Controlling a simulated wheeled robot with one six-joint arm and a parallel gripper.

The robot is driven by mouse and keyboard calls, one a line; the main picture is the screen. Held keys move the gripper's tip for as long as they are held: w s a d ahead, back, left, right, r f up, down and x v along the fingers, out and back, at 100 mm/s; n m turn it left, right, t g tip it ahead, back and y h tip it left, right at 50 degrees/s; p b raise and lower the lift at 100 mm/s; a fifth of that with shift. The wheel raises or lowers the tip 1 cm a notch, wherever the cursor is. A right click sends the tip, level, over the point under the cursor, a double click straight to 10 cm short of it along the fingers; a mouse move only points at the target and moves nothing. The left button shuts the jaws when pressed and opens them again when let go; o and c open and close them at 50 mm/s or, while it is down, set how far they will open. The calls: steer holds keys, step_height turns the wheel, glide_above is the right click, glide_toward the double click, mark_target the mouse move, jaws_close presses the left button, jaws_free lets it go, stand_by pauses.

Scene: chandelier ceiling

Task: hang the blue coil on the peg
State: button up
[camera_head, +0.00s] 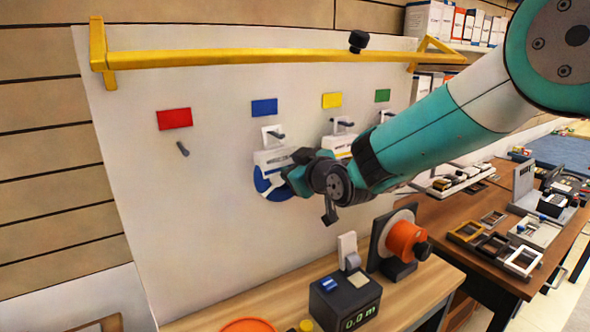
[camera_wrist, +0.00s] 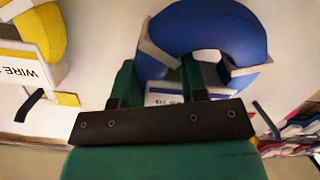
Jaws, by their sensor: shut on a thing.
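The blue coil (camera_head: 262,184) is in a white card band (camera_head: 270,158) in front of the white board, below the blue label (camera_head: 264,107). My gripper (camera_head: 292,168) is shut on it from the right. In the wrist view the blue coil (camera_wrist: 228,30) fills the top middle, with my gripper's green fingers (camera_wrist: 160,80) at its white band. A dark peg (camera_head: 277,135) under the blue label shows in front of the card's white top tab (camera_head: 272,131). The tab seems to be around the peg, but I cannot tell whether the peg bears the coil.
A red label (camera_head: 174,119) has a bare peg (camera_head: 183,149) below it. A coil in a white card hangs under the yellow label (camera_head: 332,100); its yellow coil (camera_wrist: 42,30) shows in the wrist view. An orange spool (camera_head: 404,239) and a meter (camera_head: 345,300) stand on the bench below.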

stand_by(0.4)
steer(key=o, duration=1.2)
steer(key=shift+s, duration=0.1)
steer(key=b+v, duration=0.6)
steer(key=v, duration=1.1)
steer(key=s+d+f+m+g+h, duration=0.1)
steer(key=s+d+f+g, duration=0.1)
steer(key=s, duration=0.5)
steer(key=s+d+f+m+g+h, duration=0.2)
steer(key=s+f+g, duration=0.3)
steer(key=s, duration=0.3)
steer(key=s+d+f+m+g+h, duration=0.1)
steer(key=s+d+f+g, duration=0.2)
steer(key=s+g, duration=0.3)
steer(key=shift+s+d+f+h, duration=0.15)
steer(key=shift+s+d, duration=0.2)
steer(key=shift+s, duration=0.2)
steer(key=shift+s+d+f+h, duration=0.15)
steer(key=shift+s+d, duration=0.2)
steer(key=shift+s, duration=0.15)
